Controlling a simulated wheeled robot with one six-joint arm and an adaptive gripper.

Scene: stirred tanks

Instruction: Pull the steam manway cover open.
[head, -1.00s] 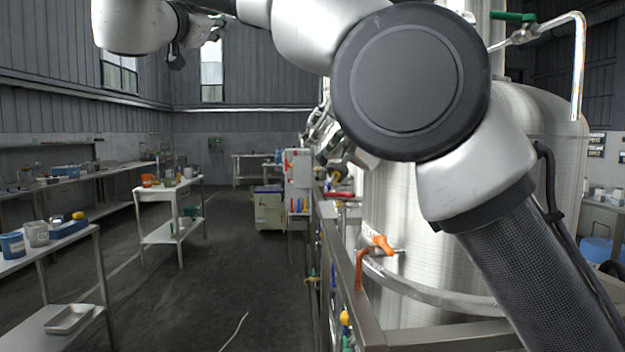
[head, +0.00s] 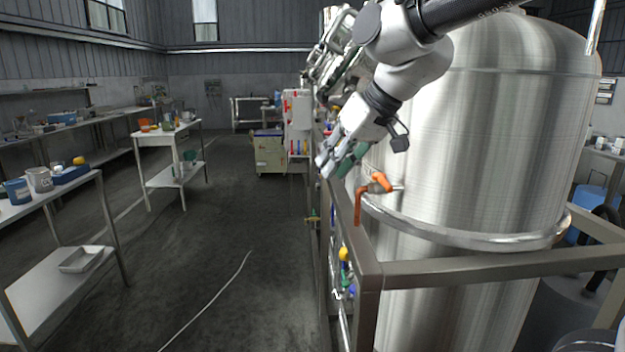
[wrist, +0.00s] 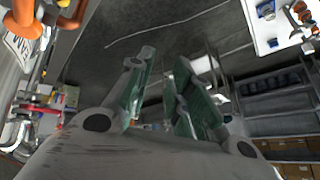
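I cannot make out the steam manway cover in either view. The large brushed-steel tank (head: 500,130) stands at the right in the head view, with a metal band around it. My gripper (head: 336,166) is in front of its left side, pointing down and left, above the steel frame. In the wrist view my gripper (wrist: 163,62) shows two fingers with green pads and an empty gap between them. An orange-handled valve (head: 376,184) sits just right of and below the gripper in the head view. Orange parts (wrist: 25,18) also show at the wrist view's upper left.
A steel frame rail (head: 470,268) runs around the tank's front and left. White work tables (head: 165,140) and a long bench (head: 60,210) stand at the left. A beige cabinet (head: 269,152) stands at the back. The dark floor (head: 220,240) between is mostly clear, with a pale line on it.

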